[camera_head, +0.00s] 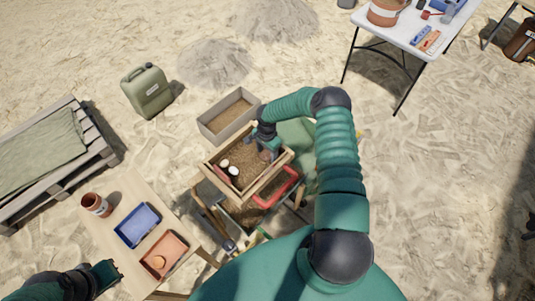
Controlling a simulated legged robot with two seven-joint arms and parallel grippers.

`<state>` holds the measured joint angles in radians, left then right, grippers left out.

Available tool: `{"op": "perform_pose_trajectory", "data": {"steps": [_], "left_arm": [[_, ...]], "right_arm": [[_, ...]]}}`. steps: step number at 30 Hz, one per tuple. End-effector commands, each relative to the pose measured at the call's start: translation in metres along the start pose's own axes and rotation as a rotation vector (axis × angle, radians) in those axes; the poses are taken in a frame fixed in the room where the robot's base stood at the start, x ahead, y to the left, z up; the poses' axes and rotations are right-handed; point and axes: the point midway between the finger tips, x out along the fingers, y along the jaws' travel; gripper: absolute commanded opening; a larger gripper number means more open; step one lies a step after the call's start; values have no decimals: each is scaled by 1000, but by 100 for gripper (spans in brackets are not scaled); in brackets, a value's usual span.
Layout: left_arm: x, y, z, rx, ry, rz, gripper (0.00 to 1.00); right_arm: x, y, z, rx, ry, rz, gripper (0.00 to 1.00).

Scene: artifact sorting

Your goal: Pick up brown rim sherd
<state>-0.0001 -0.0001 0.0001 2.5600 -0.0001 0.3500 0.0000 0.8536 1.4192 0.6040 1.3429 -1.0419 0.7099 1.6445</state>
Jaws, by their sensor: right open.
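A wooden-framed sieve box (212,171) filled with brown soil stands near the centre. My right gripper (264,151) reaches down over its right part, with its jaws open. A small reddish-brown piece (265,156), which may be the brown rim sherd, shows at the fingers; whether they touch it I cannot tell. Two pale pieces, one at the upper left (225,163) and one lower (233,171), lie on the soil with a dark item beside them. My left gripper (106,276) is at the lower left, below the side table; its jaws are unclear.
A grey box (229,116) lies behind the sieve. A red-handled item (278,191) is at its front right.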

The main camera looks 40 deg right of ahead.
Motion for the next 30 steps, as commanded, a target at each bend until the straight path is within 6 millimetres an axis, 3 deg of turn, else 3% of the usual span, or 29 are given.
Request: {"op": "perform_pose_trajectory", "data": {"steps": [2, 12, 22, 26, 30], "left_arm": [[0, 0, 0, 0, 0, 0, 0], [0, 0, 0, 0, 0, 0, 0], [3, 0, 1, 0, 0, 0, 0], [10, 0, 2, 0, 0, 0, 0], [20, 0, 5, 0, 0, 0, 0]], "right_arm": [[0, 0, -1, 0, -1, 0, 56], [0, 1, -2, 0, -2, -1, 12], [-4, 0, -2, 0, -1, -1, 11], [-21, -1, -3, -1, 2, -3, 11], [-51, 0, -3, -1, 3, -3, 11]]}}
